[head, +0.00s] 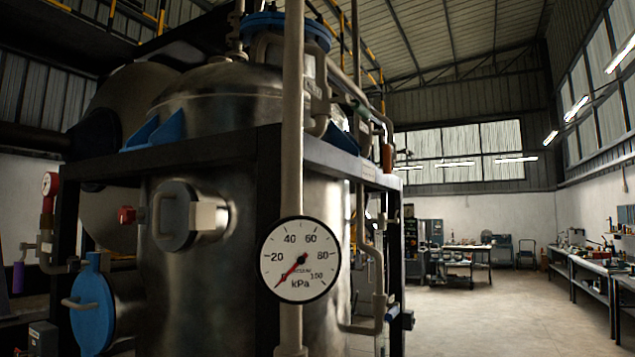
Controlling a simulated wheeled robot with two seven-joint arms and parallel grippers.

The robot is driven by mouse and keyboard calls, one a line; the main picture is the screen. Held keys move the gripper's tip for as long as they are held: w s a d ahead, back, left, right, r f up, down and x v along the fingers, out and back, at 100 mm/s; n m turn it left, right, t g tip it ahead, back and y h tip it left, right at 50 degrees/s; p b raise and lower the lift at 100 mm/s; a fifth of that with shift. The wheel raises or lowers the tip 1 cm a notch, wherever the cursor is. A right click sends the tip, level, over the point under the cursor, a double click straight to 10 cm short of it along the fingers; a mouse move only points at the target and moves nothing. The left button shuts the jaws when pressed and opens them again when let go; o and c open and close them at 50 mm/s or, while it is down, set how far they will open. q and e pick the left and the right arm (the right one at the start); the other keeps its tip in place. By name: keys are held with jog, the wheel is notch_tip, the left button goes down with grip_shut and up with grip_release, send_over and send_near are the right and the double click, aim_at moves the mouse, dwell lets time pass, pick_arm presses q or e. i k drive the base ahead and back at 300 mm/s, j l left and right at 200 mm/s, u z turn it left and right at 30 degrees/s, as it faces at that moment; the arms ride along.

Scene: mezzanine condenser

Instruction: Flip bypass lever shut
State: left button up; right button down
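A large steel condenser vessel (240,270) stands in a dark frame close in front of me. I cannot tell for sure which part is the bypass lever. Small handle-like parts show on the pipework: a red-brown one (388,157) at the upper right, a blue one (392,312) at the lower right, and a purple one (18,277) at the far left. A round white kPa gauge (318,277) sits on the front vertical pipe, its red needle pointing to the lower left. Neither of my grippers is in view.
A blue round cover (92,312) with a bar handle sticks out at the lower left. Open floor (485,315) lies to the right, with workbenches (590,266) along the right wall and a table (466,254) at the back.

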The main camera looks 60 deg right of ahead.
aim_at(386, 149)
jog(key=z, duration=2.2)
jog(key=i+l+z, duration=0.15)
jog(key=i, duration=0.35)
jog(key=i+l+z, duration=0.15)
jog(key=i+l, duration=0.15)
jog(key=i, duration=0.25)
jog(key=i+l+z, duration=0.2)
jog(key=i, duration=0.35)
